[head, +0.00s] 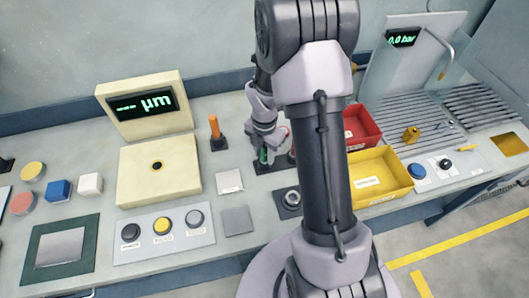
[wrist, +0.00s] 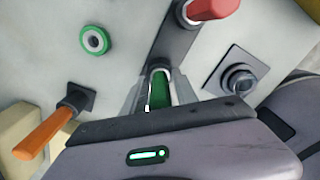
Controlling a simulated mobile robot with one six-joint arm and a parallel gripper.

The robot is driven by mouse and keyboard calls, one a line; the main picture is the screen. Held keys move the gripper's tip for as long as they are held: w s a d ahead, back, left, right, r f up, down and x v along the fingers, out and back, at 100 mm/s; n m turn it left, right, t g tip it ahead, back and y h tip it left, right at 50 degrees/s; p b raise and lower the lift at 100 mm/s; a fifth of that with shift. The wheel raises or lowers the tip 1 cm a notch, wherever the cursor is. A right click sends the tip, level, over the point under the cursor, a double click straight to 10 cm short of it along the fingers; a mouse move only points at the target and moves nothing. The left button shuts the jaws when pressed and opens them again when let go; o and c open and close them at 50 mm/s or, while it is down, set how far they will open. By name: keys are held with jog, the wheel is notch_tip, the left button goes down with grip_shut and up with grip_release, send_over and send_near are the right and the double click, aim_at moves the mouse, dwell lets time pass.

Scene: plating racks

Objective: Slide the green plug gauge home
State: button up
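The green plug gauge (wrist: 160,90) shows between the two fingers of my gripper (wrist: 160,95) in the wrist view, with a finger against each side. In the head view a bit of the green gauge (head: 263,155) shows under my gripper (head: 264,146), over a dark rack (head: 264,167). My gripper looks shut on the gauge. The rack runs as a dark strip (wrist: 172,42) behind the gauge in the wrist view. The gauge's lower end is hidden, so I cannot tell how deep it sits.
A red-handled gauge (wrist: 212,8) stands close by on the strip. An orange-handled gauge (wrist: 45,130) stands at left. A green ring (wrist: 95,40) lies on the bench. A dark square block with a round socket (wrist: 238,78) is at right. Red (head: 360,128) and yellow (head: 378,176) bins stand beyond my arm.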

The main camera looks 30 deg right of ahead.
jog(key=shift+o, duration=0.7)
notch_tip(320, 180, up, 17)
jog(key=p, duration=0.5)
jog(key=shift+r, duration=0.2)
